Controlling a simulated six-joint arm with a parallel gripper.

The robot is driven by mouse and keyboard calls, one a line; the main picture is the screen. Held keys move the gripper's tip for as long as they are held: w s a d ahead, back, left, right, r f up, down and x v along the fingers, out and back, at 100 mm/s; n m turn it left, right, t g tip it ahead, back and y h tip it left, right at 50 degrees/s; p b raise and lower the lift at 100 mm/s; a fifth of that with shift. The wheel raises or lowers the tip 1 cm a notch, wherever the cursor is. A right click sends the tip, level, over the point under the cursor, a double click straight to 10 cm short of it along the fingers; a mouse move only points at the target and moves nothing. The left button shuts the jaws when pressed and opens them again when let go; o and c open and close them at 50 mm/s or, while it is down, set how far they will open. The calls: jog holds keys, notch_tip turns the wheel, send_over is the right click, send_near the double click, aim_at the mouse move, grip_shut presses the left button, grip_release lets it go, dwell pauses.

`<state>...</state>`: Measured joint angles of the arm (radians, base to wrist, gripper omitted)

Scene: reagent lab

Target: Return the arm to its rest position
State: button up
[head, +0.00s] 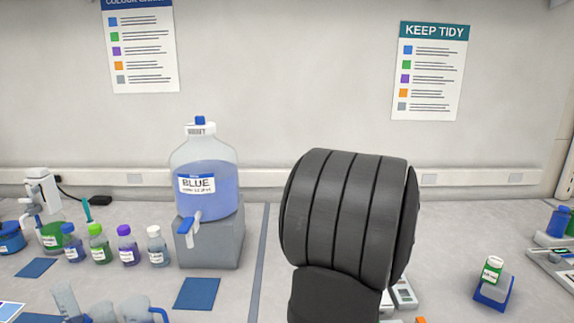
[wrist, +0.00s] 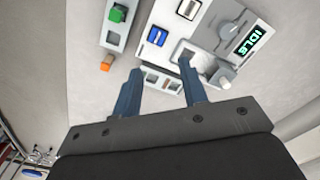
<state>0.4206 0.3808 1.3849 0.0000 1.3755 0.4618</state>
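My gripper (wrist: 160,70) shows in the wrist view with its two blue-grey fingers spread apart and nothing between them. It is open and empty. Beyond the fingertips is a pale instrument with a lit display (wrist: 249,41) that reads IDLE. In the head view a large dark link of my arm (head: 345,215) fills the middle right and hides part of the bench. The gripper itself does not show in the head view.
A carboy labelled BLUE (head: 207,180) stands on a grey block (head: 211,243). Several small capped bottles stand to its left, with glassware in front. The wrist view shows a green block (wrist: 117,13) and an orange block (wrist: 107,63).

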jog(key=w+a+n, duration=0.4)
jog(key=w+a, duration=0.3)
jog(key=a, duration=0.5)
jog(key=shift+a, duration=0.2)
jog(key=s+d+m, duration=0.3)
jog(key=s+d, duration=0.2)
jog(key=d, duration=0.3)
jog(key=s+d+m, duration=0.2)
jog(key=s+d, duration=0.4)
jog(key=d, duration=0.3)
jog(key=shift+m, duration=0.4)
